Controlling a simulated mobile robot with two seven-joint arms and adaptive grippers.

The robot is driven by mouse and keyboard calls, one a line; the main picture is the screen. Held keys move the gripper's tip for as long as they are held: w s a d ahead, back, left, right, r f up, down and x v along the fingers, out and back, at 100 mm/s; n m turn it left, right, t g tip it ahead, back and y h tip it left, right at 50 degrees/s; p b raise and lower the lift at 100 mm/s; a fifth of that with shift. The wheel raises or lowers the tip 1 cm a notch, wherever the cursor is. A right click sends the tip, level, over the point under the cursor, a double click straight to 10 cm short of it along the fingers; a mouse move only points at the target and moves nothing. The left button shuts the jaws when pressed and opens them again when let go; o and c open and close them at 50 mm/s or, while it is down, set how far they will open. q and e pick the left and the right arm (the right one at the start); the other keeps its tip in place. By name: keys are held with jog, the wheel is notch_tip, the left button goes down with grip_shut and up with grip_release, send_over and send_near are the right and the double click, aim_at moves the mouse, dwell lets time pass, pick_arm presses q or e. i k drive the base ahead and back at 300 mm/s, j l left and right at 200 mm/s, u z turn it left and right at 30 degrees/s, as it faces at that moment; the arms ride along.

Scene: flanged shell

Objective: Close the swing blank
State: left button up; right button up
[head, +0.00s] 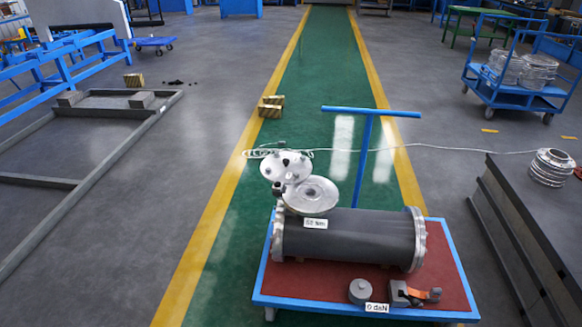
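The swing blank (287,164) is a round metal disc with dark knobs or bolts on it. It stands open, up and to the left of the round nozzle flange (314,194), and joins it through a hinge-like bracket between them. The flange's upper face is uncovered. The flange sits on top of a dark grey horizontal shell (348,238) with a metal flange at each end. A white label reading about "52 Nm" (314,223) shows just below the nozzle. Neither of my grippers is in the head view.
The shell lies on a red-topped, blue-edged cart (440,283) with a blue handle (362,150). A grey round piece (360,291), a "0 daN" label (376,308) and an orange-strapped tool (414,293) lie at its front. A dark slab stack (520,225) stands right.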

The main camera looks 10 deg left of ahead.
aim_at(283, 166)
jog(key=i+j+u, duration=0.2)
jog(key=j+u, duration=0.2)
jog(key=i+j+u, duration=0.8)
jog(key=i+j, duration=0.2)
jog(key=i+j+u, duration=0.45)
jog(key=i, duration=0.25)
jog(key=i+l+z, duration=0.2)
jog(key=i+z, duration=0.25)
jog(key=i+l+z, duration=0.1)
jog(key=i+z, duration=0.6)
jog(key=z, duration=0.15)
jog(key=i+j+z, duration=0.15)
jog(key=i+z, duration=0.3)
jog(key=k, duration=0.1)
